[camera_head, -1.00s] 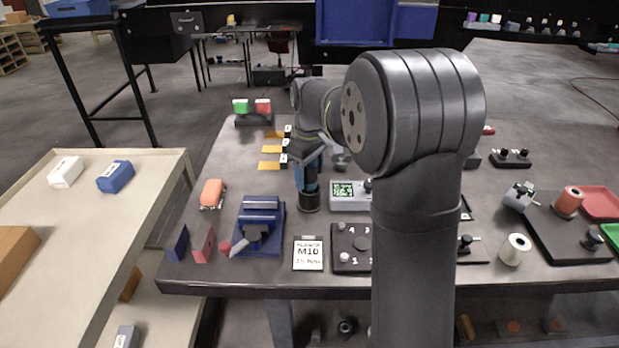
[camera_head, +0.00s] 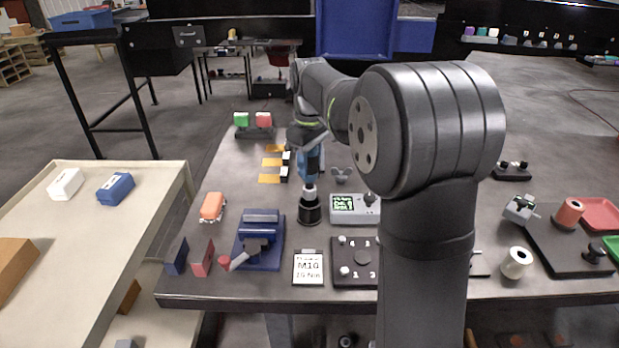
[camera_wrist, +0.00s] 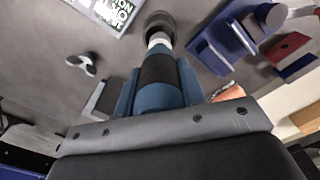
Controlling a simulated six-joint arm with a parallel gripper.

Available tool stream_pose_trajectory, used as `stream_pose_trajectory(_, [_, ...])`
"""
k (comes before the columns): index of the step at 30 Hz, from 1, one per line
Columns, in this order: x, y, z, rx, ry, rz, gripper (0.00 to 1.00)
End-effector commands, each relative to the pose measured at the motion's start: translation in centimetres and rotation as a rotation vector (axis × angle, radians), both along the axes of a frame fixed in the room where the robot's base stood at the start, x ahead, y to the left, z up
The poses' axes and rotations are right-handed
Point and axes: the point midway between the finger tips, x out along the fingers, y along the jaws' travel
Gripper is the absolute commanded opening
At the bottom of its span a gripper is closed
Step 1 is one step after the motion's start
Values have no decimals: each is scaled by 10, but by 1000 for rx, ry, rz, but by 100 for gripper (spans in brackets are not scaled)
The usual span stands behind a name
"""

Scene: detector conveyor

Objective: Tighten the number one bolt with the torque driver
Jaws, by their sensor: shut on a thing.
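The torque driver (camera_head: 313,165), blue with a black grip band, is held upright in my gripper (camera_head: 308,150); it also shows in the wrist view (camera_wrist: 160,85) between my gripper's fingers (camera_wrist: 160,95). Its silver lower shaft shows just above a black round stand (camera_head: 309,210); I cannot tell whether the tip is clear of it. The dark bolt plate (camera_head: 361,257) lies at the front of the table, with numbers and small silver bolts. The number one bolt (camera_head: 344,270) is at its front left. My arm hides the plate's right side.
An M10 card (camera_head: 308,268) lies left of the plate. A tester with a green screen (camera_head: 350,208) stands behind the plate. A white spool (camera_head: 516,262) stands on the right.

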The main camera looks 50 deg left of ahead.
Motion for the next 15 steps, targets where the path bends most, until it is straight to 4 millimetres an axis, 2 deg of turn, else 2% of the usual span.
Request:
stream_pose_trajectory(1, [0,0,10,3,-2,0,0])
stream_pose_trajectory(6, [0,0,31,1,-1,0,0])
stream_pose_trajectory(15, [0,0,58,0,-1,0,0])
